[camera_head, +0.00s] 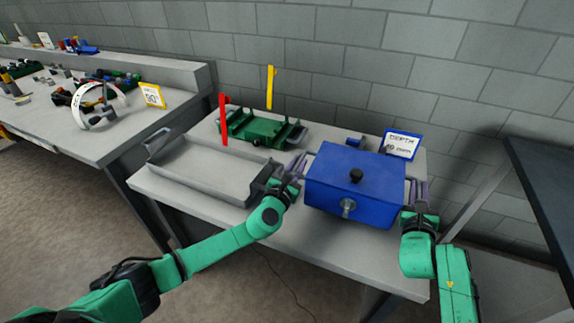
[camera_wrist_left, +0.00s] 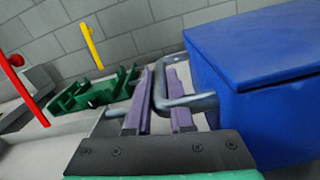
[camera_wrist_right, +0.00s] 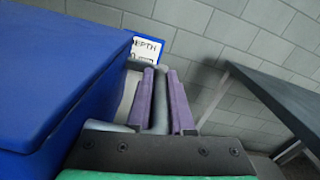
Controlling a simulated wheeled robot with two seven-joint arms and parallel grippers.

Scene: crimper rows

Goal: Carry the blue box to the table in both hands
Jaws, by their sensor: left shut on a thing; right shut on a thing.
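The blue box (camera_head: 352,186) has a lid with a black knob, a front latch and a metal handle on each side. It is over the right part of the light grey table (camera_head: 290,245); I cannot tell whether it touches the top. My left gripper (camera_head: 294,168) is shut on the box's left side handle, seen between the purple fingers in the left wrist view (camera_wrist_left: 160,95). My right gripper (camera_head: 416,195) is shut on the right side handle, seen between its fingers in the right wrist view (camera_wrist_right: 160,98).
A grey tray (camera_head: 205,170) lies left of the box. Behind it is a green fixture (camera_head: 262,132) with a red post (camera_head: 224,120) and a yellow post (camera_head: 270,88). A sign (camera_head: 401,145) stands behind the box. A dark table (camera_head: 545,180) is at the far right.

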